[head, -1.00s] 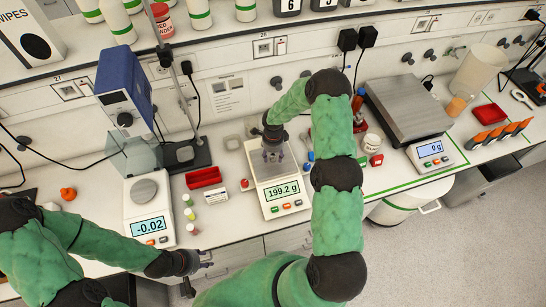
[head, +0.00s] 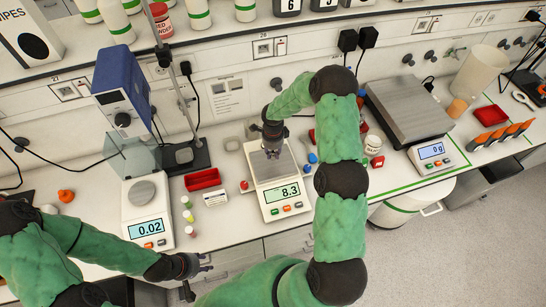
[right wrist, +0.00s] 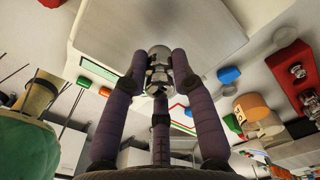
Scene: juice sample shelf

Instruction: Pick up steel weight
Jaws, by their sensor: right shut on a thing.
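The steel weight (right wrist: 158,56) is a small, shiny knobbed cylinder. In the right wrist view it sits between the purple fingers of my right gripper (right wrist: 158,72), which are shut on it. In the head view my right gripper (head: 273,152) points down over the steel pan of the middle balance (head: 280,200), and its fingers largely hide the weight. The balance display reads 8.3. Whether the weight still touches the pan I cannot tell. My left gripper (head: 202,262) is empty and apart from the weight, by the bench's front edge, with its fingers apart.
A small balance (head: 150,229) reading 0.02 stands left, beside a red tray (head: 203,179) and several small vials. Right of my right arm are a white jar (head: 373,145) and a large scale (head: 408,105) reading 0 g. A blue stirrer (head: 123,90) stands behind left.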

